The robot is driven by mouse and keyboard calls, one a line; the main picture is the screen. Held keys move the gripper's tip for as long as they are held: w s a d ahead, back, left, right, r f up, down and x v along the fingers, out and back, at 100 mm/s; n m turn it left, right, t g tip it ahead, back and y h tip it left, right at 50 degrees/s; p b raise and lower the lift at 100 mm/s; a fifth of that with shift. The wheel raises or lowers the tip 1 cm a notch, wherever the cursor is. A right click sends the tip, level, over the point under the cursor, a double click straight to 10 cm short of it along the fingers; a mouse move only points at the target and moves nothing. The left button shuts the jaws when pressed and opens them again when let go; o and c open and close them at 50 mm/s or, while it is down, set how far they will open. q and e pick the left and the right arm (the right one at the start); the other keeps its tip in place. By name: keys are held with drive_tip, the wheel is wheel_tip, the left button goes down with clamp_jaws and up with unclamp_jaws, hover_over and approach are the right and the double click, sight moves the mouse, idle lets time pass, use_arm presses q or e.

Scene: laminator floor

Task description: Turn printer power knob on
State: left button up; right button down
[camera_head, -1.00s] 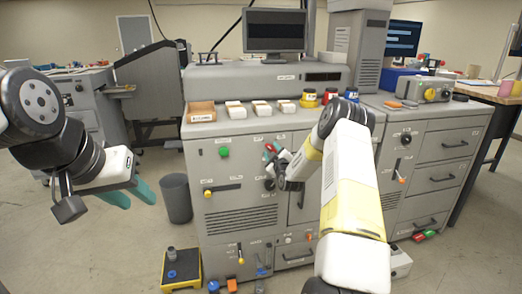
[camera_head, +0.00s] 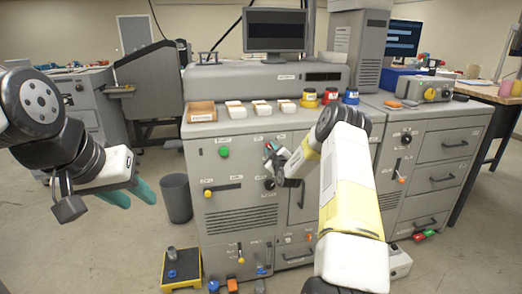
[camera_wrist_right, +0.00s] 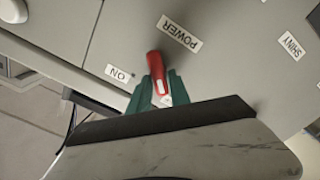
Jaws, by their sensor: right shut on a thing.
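The printer power knob (camera_wrist_right: 156,66) is a red handle with a white mark, on a grey panel in the right wrist view. A POWER label (camera_wrist_right: 180,33) is beside its upper end and an ON label (camera_wrist_right: 119,74) is to its left. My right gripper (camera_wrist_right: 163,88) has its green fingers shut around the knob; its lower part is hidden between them. In the head view my right gripper (camera_head: 272,152) is at the printer's front (camera_head: 232,172), where the arm partly covers the panel. My left gripper (camera_head: 132,194) is open and empty, away from the printer.
A green button (camera_head: 224,153) and a yellow knob (camera_head: 208,193) are on the panel to the left. Boxes and coloured jars (camera_head: 330,96) stand on the printer top. A grey bin (camera_head: 176,198) and a yellow-edged platform (camera_head: 182,268) are on the floor.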

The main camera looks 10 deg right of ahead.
drive_tip(key=m, duration=0.4)
drive_tip(key=shift+d, duration=0.15)
drive_tip(key=shift+d+m, duration=0.2)
drive_tip(key=shift+m, duration=2.1)
drive_tip(key=shift+d+m, duration=0.15)
drive_tip(key=shift+m, duration=2.15)
drive_tip(key=shift+d+m, duration=0.2)
drive_tip(key=shift+m, duration=2.1)
drive_tip(key=shift+f, duration=0.1)
drive_tip(key=c, duration=1.2)
unclamp_jaws()
